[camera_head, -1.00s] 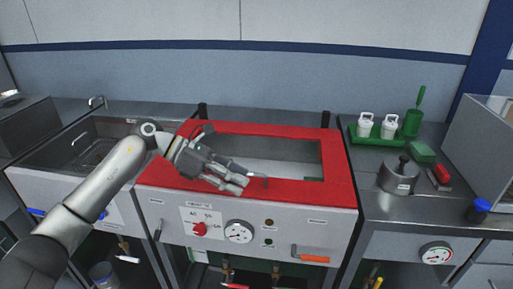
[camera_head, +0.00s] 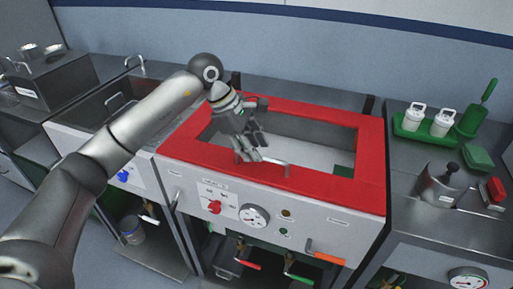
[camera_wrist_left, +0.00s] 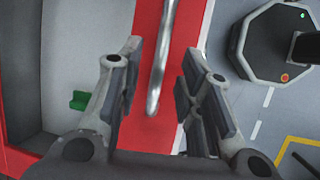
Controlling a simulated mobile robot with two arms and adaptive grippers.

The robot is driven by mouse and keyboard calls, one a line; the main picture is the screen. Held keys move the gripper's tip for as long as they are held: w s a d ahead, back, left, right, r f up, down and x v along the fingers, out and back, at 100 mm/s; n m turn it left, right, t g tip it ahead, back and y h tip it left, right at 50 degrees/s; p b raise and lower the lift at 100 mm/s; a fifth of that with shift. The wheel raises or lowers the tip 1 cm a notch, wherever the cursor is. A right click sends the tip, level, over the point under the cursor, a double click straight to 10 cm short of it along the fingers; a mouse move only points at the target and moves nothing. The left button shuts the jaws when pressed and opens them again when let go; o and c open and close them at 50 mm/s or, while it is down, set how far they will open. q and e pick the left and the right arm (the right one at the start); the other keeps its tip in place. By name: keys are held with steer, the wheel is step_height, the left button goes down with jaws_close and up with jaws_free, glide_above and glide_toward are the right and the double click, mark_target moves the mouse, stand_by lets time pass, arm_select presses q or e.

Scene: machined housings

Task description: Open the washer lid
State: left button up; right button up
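The washer lid (camera_head: 340,184) is a red frame around a large see-through window. It lies flat on the washer, down on the front panel. A thin metal bar handle (camera_head: 272,161) stands along its front strip; in the left wrist view the handle (camera_wrist_left: 157,75) runs lengthwise over the red strip. My left gripper (camera_head: 249,151) is just above the handle's left part, pointing downward. In the left wrist view its fingers (camera_wrist_left: 162,55) are spread, one on each side of the handle, with visible gaps. My right gripper is not in view.
The washer's front has a red knob (camera_head: 214,207), a gauge (camera_head: 254,216) and an orange-handled lever (camera_head: 326,257). A sink (camera_head: 108,104) is on the left. On the right counter stand a green tray (camera_head: 409,131) with white bottles and a metal canister (camera_head: 438,187).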

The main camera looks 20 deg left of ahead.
arm_select(q)
steer(key=shift+x, duration=1)
steer(key=shift+c, duration=0.2)
jaws_close()
steer(key=shift+r, duration=0.1)
